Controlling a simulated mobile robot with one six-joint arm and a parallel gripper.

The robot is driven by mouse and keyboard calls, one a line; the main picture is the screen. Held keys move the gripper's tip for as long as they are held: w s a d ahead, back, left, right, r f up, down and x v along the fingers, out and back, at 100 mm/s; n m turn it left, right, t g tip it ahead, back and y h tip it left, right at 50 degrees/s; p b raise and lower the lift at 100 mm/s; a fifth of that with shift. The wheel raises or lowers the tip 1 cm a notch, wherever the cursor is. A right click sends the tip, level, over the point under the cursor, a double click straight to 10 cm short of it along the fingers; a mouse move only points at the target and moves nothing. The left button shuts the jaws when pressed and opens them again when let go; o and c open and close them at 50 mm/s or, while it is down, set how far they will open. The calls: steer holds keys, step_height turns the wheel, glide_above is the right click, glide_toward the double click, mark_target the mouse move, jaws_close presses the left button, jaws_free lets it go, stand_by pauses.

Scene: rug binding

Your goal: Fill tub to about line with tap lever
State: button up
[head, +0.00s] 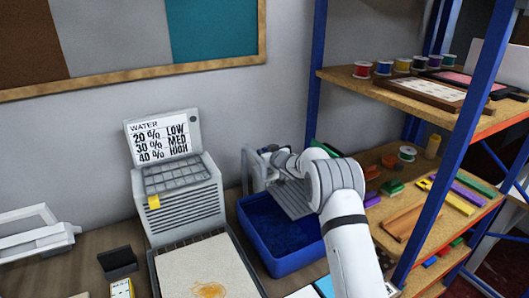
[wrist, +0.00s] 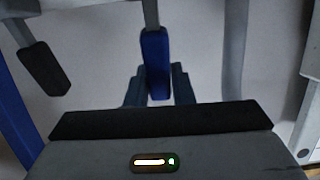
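A blue tub (head: 262,250) stands on the bench, and its inside looks dark blue. I cannot make out its water level or a line. The grey tap (head: 249,170) stands at the tub's back left. My gripper (wrist: 158,85) is over the tub's back edge, close to the tap; its fingertips are hidden in the head view. In the wrist view a blue tap lever (wrist: 155,55) hangs on a grey stem between my two fingers. I cannot tell whether they touch it. A black-ended lever (wrist: 45,68) hangs to the left, apart from my fingers.
A grey machine (head: 180,195) stands left of the tub, with a WATER sign (head: 162,138) reading 20% LOW, 30% MED, 40% HIGH. A tray with a stained beige sheet (head: 205,270) lies in front of it. A blue-framed shelf (head: 315,70) stands close on the right.

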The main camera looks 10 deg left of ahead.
steer(key=o, duration=0.4)
steer(key=shift+b+v, duration=1.35)
steer(key=shift+v, duration=2.5)
